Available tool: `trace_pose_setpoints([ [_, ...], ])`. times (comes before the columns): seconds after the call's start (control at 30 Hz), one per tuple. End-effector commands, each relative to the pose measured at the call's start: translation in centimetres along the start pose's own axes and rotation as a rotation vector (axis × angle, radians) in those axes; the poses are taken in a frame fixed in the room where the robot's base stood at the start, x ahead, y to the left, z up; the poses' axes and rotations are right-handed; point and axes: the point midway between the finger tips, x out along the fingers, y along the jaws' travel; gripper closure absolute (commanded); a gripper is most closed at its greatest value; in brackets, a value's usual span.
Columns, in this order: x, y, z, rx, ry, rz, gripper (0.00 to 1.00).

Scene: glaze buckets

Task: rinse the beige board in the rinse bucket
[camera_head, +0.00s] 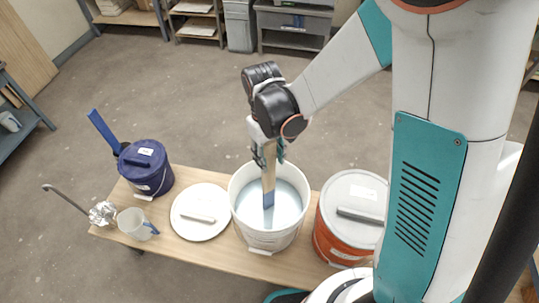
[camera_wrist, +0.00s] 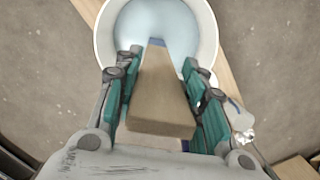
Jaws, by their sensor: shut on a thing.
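My gripper (camera_head: 267,152) is shut on the beige board (camera_head: 269,174), which hangs nearly upright. In the wrist view my gripper's green-padded fingers (camera_wrist: 163,82) lie on both sides of the board (camera_wrist: 160,92). The board's far end is blue. That end is inside the open white bucket (camera_head: 264,240), at or in the pale blue liquid (camera_head: 288,203); how deep it sits I cannot tell. The bucket also shows in the wrist view (camera_wrist: 103,38).
On the wooden bench (camera_head: 190,247) stand a lidded dark-blue bucket (camera_head: 146,168), a white lid (camera_head: 200,221), a lidded orange bucket (camera_head: 330,242) and a clear jug (camera_head: 135,223). Crumpled foil (camera_head: 102,213) lies at the left end. Shelves stand at the back.

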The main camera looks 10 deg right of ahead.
Motion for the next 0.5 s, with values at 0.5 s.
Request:
trace_pose_setpoints([
  [0.5, 4.9, 0.0, -0.6, 0.0, 0.0, 0.0, 0.96],
])
